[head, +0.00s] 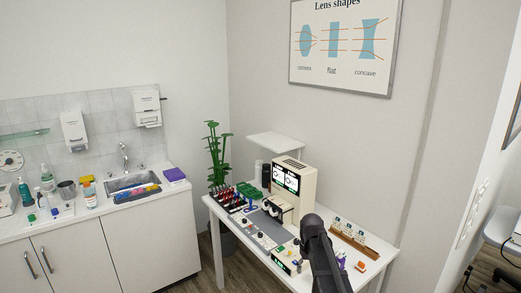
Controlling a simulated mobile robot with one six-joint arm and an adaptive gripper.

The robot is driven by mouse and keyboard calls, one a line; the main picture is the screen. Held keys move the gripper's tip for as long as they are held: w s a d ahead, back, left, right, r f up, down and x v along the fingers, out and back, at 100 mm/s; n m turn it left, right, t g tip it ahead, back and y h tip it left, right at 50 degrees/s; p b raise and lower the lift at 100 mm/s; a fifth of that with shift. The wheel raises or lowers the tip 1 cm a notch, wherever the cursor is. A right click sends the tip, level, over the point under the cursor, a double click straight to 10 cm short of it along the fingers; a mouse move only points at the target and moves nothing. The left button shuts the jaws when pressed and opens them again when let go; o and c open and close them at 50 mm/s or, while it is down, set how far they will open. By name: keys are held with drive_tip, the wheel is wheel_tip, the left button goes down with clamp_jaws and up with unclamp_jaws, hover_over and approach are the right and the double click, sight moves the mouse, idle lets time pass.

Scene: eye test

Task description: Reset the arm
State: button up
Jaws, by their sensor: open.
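A dark arm link of mine rises from the bottom edge in the head view, right of the middle, and ends in a rounded joint. It stands in front of the white table (376,263) and hides part of its front. My gripper's fingers do not show, so I cannot see what is between them.
The table bears a beige instrument with a screen (305,183), a dark rack (228,200), a grey panel (252,230) and a wooden holder (356,241). A counter with a sink (131,182) stands left. Floor shows between counter and table. A lens poster (342,46) hangs above.

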drive_tip(key=s+f+m+b, duration=0.1)
drive_tip(key=s+f, duration=0.1)
drive_tip(key=s, duration=0.7)
drive_tip(key=s+f+m+b, duration=0.1)
drive_tip(key=s+m+b, duration=0.1)
drive_tip(key=s, duration=0.8)
drive_tip(key=shift+s+f, duration=0.3)
drive_tip(key=shift+f, duration=0.1)
drive_tip(key=shift+d, duration=0.1)
